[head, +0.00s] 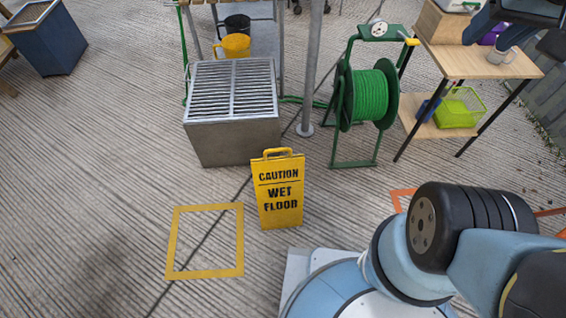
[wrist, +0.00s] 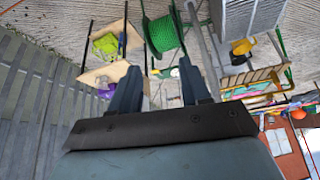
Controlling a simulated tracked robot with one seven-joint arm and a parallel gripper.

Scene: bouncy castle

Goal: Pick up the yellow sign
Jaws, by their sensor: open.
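The yellow sign (head: 278,190) reads "CAUTION WET FLOOR" and stands upright on the ribbed floor in front of the metal grate box, with a handle loop at its top. In the head view my arm reaches out to the right of the sign, and part of my gripper shows dark at the top right corner, well away from the sign. In the wrist view my gripper (wrist: 158,84) is open with two dark fingers apart and nothing between them. The sign does not show in the wrist view.
A yellow floor outline (head: 240,240) lies just left of the sign. A metal grate box (head: 235,142) stands behind it. A green hose reel (head: 371,95) and a wooden table (head: 480,62) stand at the right. A blue planter (head: 48,45) is at far left. The left floor is clear.

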